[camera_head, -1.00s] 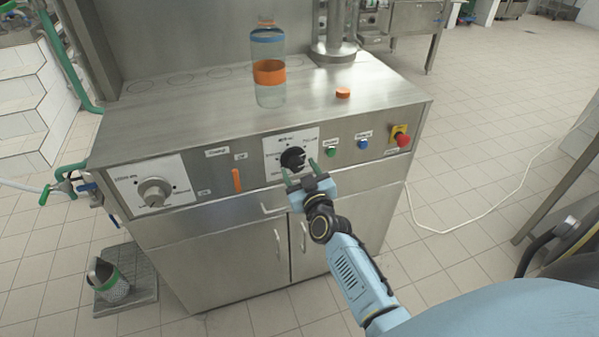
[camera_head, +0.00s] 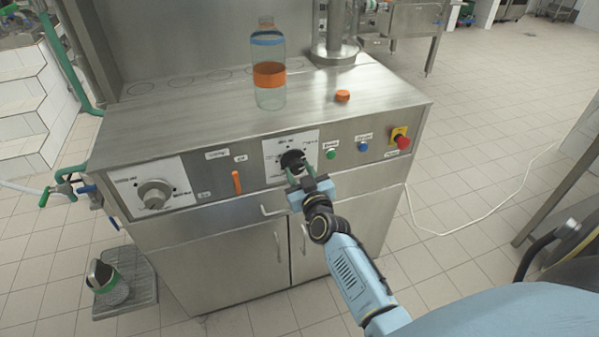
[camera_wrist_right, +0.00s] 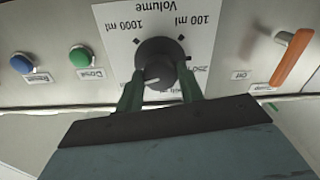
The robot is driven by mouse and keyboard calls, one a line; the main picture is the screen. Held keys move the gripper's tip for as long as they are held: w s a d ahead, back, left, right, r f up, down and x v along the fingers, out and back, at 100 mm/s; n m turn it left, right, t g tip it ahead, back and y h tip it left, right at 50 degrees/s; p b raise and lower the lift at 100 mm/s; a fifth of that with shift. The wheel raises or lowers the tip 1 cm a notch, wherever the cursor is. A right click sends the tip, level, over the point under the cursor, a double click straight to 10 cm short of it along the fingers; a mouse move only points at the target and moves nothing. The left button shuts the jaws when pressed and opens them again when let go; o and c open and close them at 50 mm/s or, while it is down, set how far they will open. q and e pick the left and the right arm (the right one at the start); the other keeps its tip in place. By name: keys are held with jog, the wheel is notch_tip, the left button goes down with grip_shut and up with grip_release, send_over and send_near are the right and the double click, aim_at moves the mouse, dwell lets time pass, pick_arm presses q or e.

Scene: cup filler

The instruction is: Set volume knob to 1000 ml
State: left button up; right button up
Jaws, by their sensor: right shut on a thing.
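The black volume knob (camera_head: 292,159) sits on a white label plate (camera_head: 312,136) on the machine's front panel. In the right wrist view the knob (camera_wrist_right: 158,60) appears upside down, with "1000 ml", "100 ml" and "Volume" printed around it. Its light pointer mark lies on the side nearer my gripper, away from the 1000 ml and 100 ml marks. My right gripper (camera_head: 298,173) is shut on the knob, one green finger on each side; the fingers also show in the wrist view (camera_wrist_right: 160,88). My left gripper is not in view.
A grey knob (camera_head: 154,193) and an orange lever (camera_head: 237,181) are left of the volume knob. Green (camera_head: 331,154) and blue (camera_head: 362,146) buttons and a red emergency button (camera_head: 403,142) are right. A bottle (camera_head: 268,90) and orange cap (camera_head: 343,95) stand on top.

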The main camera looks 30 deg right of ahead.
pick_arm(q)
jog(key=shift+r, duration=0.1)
pick_arm(e)
jog(key=m, duration=0.2)
jog(key=shift+m+p, duration=0.3)
jog(key=shift+p, duration=0.1)
jog(key=m, duration=0.3)
jog(key=shift+p, duration=0.35)
jog(key=m, duration=0.4)
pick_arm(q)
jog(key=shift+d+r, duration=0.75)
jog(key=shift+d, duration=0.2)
pick_arm(e)
jog(key=shift+m, duration=1.2)
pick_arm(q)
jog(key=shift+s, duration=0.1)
pick_arm(e)
jog(key=o, duration=1)
